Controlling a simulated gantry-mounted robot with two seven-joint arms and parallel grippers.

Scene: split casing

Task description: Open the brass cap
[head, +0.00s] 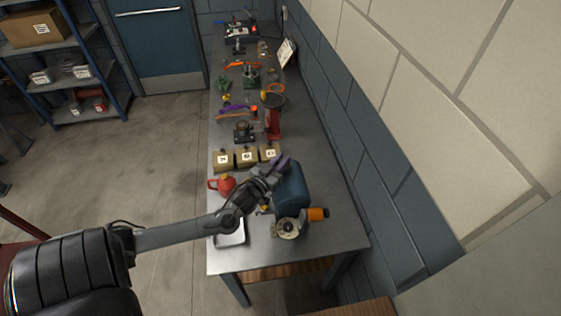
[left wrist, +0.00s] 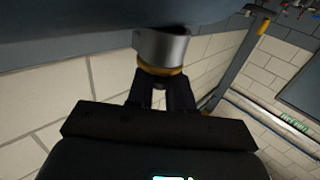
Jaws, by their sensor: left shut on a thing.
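The brass cap (left wrist: 161,70) shows in the left wrist view as a brass-coloured ring under a short silver metal neck (left wrist: 161,45). The neck comes down from a blue body (left wrist: 60,30). My left gripper (left wrist: 162,82) has its two dark fingers up against the cap, one on each side, and is shut on it. In the head view my left gripper (head: 278,170) is at the upper left side of the blue casing (head: 292,188). The cap is not distinguishable there. My right gripper is not in view.
The casing stands on the grey bench (head: 345,235) with an orange cylinder (head: 317,214) on its right. Several labelled boxes (head: 222,160) stand behind. The wall runs close along the right.

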